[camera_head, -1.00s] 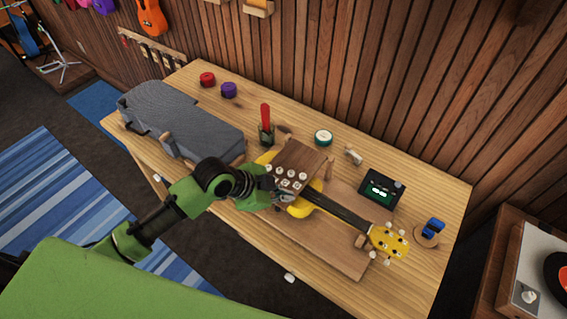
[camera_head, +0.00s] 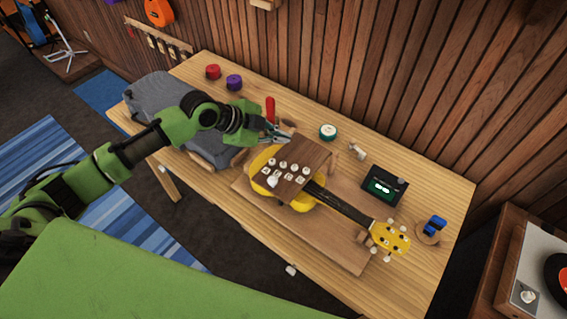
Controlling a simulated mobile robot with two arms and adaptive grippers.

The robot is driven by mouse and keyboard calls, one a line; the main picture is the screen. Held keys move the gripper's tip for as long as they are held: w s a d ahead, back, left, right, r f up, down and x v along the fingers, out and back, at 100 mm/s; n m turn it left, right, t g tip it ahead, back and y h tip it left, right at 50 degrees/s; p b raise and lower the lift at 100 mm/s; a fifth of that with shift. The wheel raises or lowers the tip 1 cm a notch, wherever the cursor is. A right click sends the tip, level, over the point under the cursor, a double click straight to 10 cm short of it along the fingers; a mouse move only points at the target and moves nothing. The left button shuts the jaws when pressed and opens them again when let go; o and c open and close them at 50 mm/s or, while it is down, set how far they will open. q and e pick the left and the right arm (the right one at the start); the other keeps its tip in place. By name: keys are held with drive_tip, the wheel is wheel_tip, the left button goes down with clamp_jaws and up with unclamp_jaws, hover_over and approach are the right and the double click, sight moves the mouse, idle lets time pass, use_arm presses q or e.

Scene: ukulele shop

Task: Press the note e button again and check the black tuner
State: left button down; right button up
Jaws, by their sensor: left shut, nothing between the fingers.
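A wooden box with several white round buttons and small labels (camera_head: 312,157) sits over the body of the yellow ukulele (camera_head: 262,158). The labels are too small to read, so I cannot tell which button is note e. The black tuner (camera_head: 398,196) stands at the right, behind the ukulele's neck, with a lit green screen showing pale marks I cannot read. My left gripper (camera_head: 283,135) is shut and empty, above the back left of the button box and apart from the buttons. My right gripper is out of view.
The ukulele lies on a wooden board (camera_head: 330,235) on the table. A grey case (camera_head: 165,95), red spool (camera_head: 213,72), purple spool (camera_head: 234,82) and green-white roll (camera_head: 328,132) lie around. A blue item (camera_head: 434,224) rests on a round coaster at right. The table's front right is clear.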

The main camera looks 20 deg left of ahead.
sight(281, 165)
use_arm(q)
wheel_tip(281, 165, down, 8)
drive_tip(key=b, duration=0.6)
drive_tip(key=shift+f+b, duration=0.35)
drive_tip(key=shift+f, duration=0.05)
idle(0.9)
drive_tip(key=shift+f, duration=0.35)
drive_tip(key=shift+f+b, duration=0.6)
idle(0.5)
drive_tip(key=shift+r, duration=0.1)
idle(0.3)
drive_tip(key=shift+r+p, duration=0.8)
drive_tip(key=shift+r, duration=0.1)
